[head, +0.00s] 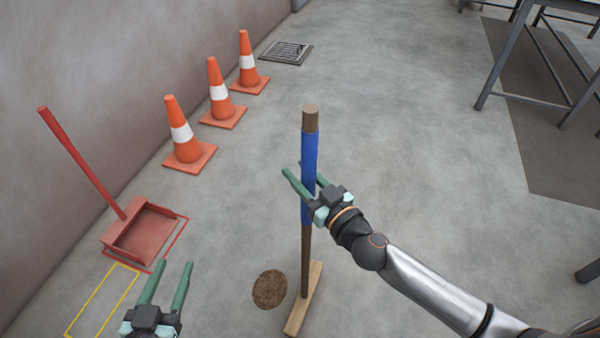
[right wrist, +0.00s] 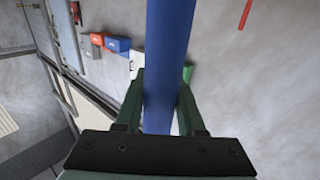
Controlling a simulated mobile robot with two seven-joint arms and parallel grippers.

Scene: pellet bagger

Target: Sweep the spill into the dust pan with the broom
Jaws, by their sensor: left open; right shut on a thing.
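The broom (head: 308,245) stands upright, with a blue grip on its brown handle and a wooden head (head: 303,300) at floor level. My right gripper (head: 305,178) is shut on the blue grip, which also fills the middle of the right wrist view (right wrist: 168,65). The spill (head: 270,289) is a round brown patch on the floor, just left of the broom head and apart from it. The red dust pan (head: 145,233) lies on the floor at the left, its long handle leaning toward the wall. My left gripper (head: 172,272) is open and empty, right of and nearer than the pan.
Three orange cones (head: 189,145) stand along the wall (head: 90,70), beyond the dust pan. A yellow floor outline (head: 103,300) lies in front of the pan, and a red outline surrounds it. A drain grate (head: 287,52) and metal tables (head: 540,60) are farther back. The central floor is clear.

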